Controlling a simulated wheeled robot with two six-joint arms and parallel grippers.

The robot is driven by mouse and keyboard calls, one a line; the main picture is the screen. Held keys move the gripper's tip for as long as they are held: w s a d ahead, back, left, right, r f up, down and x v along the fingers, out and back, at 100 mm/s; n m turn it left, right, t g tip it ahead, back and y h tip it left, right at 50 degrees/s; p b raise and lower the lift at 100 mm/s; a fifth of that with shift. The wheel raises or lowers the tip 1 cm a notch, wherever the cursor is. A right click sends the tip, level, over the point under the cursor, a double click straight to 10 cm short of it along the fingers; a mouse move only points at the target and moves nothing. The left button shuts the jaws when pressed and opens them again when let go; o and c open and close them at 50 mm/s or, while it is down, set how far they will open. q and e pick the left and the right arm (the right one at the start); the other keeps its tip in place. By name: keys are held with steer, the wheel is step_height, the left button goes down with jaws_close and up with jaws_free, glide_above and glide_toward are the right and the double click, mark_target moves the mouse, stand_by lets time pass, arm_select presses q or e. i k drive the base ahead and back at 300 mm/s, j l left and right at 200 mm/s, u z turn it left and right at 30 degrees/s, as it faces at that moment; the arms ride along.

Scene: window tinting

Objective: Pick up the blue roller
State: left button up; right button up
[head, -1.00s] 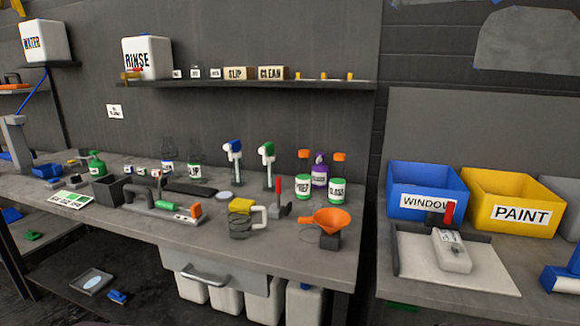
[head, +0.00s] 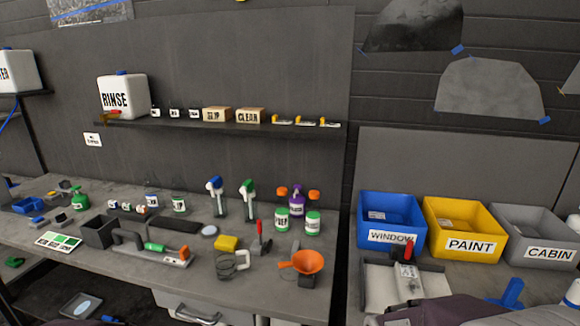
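A blue T-shaped tool (head: 508,294) lies on the right bench near the bottom right of the head view, in front of the grey bin. It may be the blue roller, but I cannot tell its kind for sure. Its lower part is hidden by a dark grey shape at the bottom edge, which looks like part of my arm. Neither of my grippers' fingertips shows, so I cannot tell whether either is open or shut.
Blue (head: 388,222), yellow (head: 462,235) and grey (head: 535,237) bins stand along the right bench. The left bench (head: 200,250) holds bottles, an orange funnel (head: 308,262) and other tools. A gap separates the benches.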

mark_target(515, 288)
steer(key=z, duration=1.9)
